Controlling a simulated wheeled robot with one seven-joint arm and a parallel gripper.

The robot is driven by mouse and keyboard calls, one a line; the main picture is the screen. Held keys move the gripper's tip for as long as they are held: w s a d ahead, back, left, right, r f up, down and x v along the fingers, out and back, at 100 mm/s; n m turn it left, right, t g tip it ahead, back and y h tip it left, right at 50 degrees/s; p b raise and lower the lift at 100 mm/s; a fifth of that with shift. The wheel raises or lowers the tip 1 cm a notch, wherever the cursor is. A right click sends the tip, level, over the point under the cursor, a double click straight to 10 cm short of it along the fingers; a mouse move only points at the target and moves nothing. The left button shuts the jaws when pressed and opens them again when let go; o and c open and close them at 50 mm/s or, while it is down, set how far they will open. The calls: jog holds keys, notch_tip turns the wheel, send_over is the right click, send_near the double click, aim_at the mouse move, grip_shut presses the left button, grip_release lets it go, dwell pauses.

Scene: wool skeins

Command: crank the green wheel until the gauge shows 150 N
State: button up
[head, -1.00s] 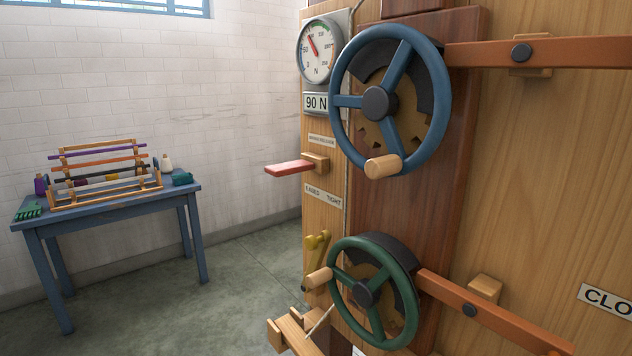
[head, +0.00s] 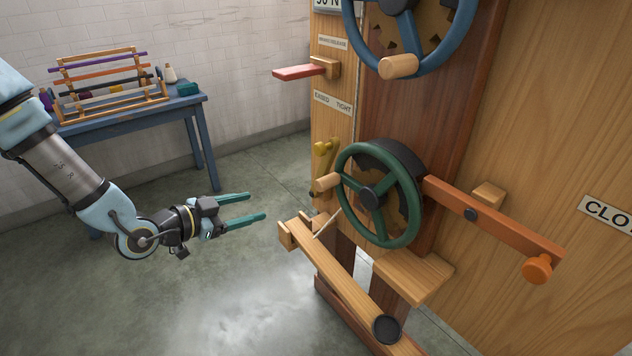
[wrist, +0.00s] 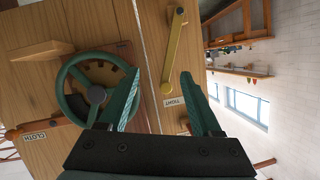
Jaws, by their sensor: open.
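The green wheel (head: 381,195) is mounted low on the wooden frame, with a light wooden crank knob (head: 327,182) on its left side. It also shows in the wrist view (wrist: 97,95), partly behind one finger. My gripper (head: 250,207) is in the head view, to the left of the wheel and knob and apart from both. Its two teal fingers are spread and empty, also in the wrist view (wrist: 160,85). The gauge dial is outside the head view now. Only the bottom of its number plate (head: 327,5) shows, cut off at the top edge.
A blue wheel (head: 467,20) with its own knob is above the green one. A red lever (head: 299,72) juts left from the frame. A yellow lever (head: 323,160) hangs near the knob. A wooden beam (head: 345,285) extends below. Open floor lies around my gripper.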

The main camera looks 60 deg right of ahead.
aim_at(317, 187)
jog(key=s+d+r+m+g+h, duration=0.2)
jog(key=s+d+r+g+h, duration=0.1)
jog(key=s, duration=0.5)
jog(key=p+x, duration=0.3)
jog(key=x, duration=0.8)
jog(key=shift+s+a+r, duration=0.1)
jog(key=shift+s, duration=0.1)
grip_shut()
dwell(0.6)
